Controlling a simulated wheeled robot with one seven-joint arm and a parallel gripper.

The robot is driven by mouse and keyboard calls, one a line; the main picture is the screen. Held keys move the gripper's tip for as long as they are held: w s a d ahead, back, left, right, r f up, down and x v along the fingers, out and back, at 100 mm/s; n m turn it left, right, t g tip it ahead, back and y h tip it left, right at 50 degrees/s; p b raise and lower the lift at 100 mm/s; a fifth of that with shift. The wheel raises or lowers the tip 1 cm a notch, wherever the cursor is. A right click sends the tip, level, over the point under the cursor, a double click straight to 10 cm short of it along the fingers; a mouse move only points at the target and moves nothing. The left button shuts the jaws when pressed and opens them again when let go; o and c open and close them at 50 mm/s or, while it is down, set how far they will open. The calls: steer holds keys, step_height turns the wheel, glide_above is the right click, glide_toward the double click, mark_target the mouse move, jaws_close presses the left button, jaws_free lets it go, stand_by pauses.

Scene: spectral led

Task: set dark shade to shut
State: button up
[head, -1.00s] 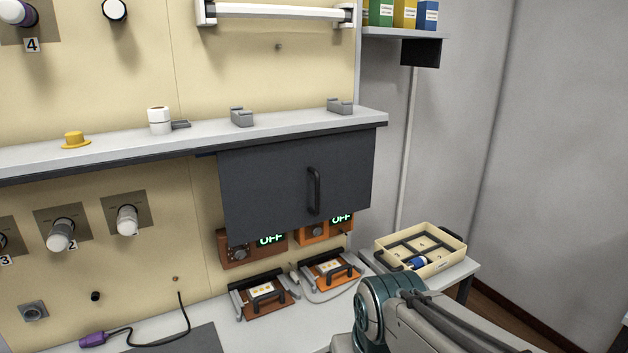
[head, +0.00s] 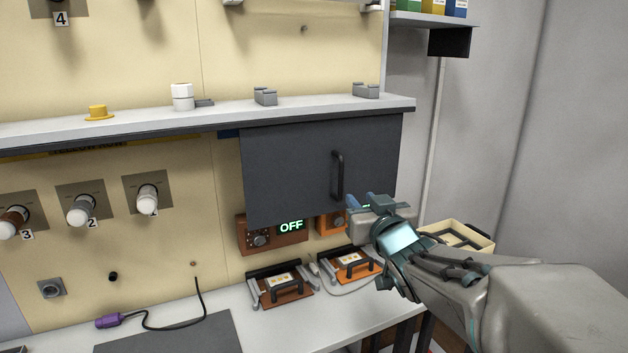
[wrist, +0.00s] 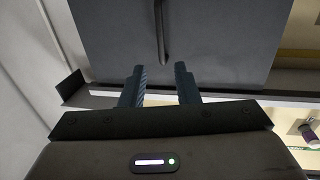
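The dark shade (head: 290,175) is a dark grey flat panel hanging below the front of the grey shelf, with a vertical black bar handle (head: 337,175) right of its middle. My gripper (head: 360,201) is just below and right of the handle in the head view, apart from it as far as I can see. In the wrist view my gripper (wrist: 160,84) has its two fingers spread with nothing between them. The handle (wrist: 160,32) stands ahead of the gap there, and the shade (wrist: 215,40) fills the upper part. My arm hides the shade's lower right corner in the head view.
Below the shade are an orange-brown box (head: 270,236) reading OFF and a second orange box (head: 331,222). Two clamp-like fixtures (head: 280,284) (head: 350,264) stand on the white bench. A cream tray (head: 484,241) sits behind my arm. Grey brackets (head: 265,97) sit on the shelf (head: 220,112).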

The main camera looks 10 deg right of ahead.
mark_target(342, 177)
steer(key=w, duration=0.4)
steer(key=w+a+p, duration=0.1)
steer(key=w, duration=0.8)
steer(key=shift+w+a+r, duration=0.1)
steer(key=shift+w+a, duration=0.25)
jaws_close()
